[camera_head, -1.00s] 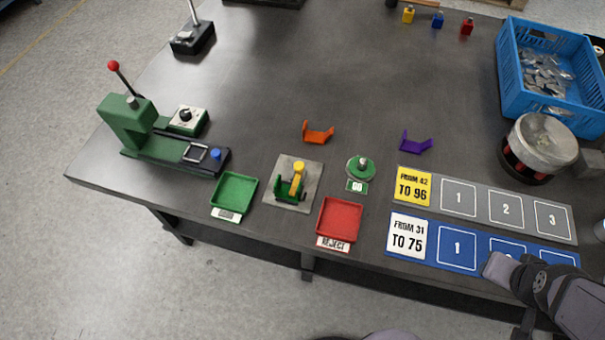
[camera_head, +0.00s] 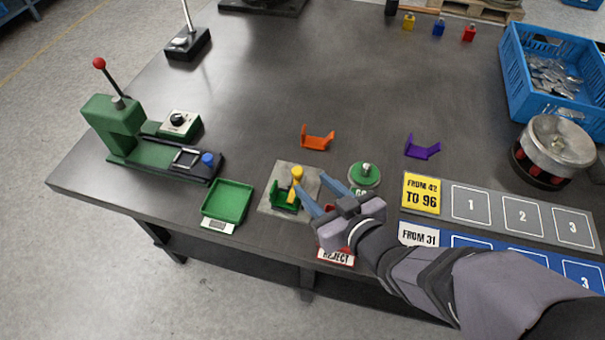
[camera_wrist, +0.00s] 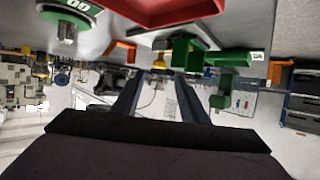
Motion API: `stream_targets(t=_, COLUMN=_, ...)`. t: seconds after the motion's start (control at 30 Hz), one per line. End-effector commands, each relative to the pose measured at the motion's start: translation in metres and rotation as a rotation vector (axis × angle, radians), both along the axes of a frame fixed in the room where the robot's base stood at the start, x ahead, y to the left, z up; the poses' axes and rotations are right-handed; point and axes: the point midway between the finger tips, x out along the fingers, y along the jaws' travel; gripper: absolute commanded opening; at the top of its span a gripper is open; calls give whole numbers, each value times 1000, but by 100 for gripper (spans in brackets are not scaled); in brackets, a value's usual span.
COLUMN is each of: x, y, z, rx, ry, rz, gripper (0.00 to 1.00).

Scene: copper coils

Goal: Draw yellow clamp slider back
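The yellow clamp slider (camera_head: 297,173) stands upright on a green clamp fixture (camera_head: 284,196) on a grey base plate (camera_head: 270,205). In the wrist view the slider (camera_wrist: 160,62) shows small, between and beyond my fingers, beside the green fixture (camera_wrist: 186,52). My gripper (camera_head: 310,180) is open and empty, its two blue-grey fingers apart and pointing toward the slider from the right. One fingertip appears close to the slider in the head view; I cannot tell whether they touch. My gripper covers part of the fixture's right side and the red tray (camera_wrist: 160,12).
A green tray (camera_head: 228,201) sits left of the plate and a green round gauge (camera_head: 364,173) right of it. An orange bracket (camera_head: 317,138) and a purple bracket (camera_head: 422,147) lie behind. The green press (camera_head: 120,130) stands at left. The table's middle back is clear.

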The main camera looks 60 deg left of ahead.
Motion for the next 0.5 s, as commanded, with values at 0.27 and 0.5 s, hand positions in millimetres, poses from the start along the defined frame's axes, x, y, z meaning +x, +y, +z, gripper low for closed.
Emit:
stream_targets(t=0.27, x=0, y=23, z=-10, rx=-3, ry=1, rz=0, gripper=40)
stream_targets(t=0.5, x=1, y=49, z=-21, rx=-2, ry=0, rz=-2, gripper=40)
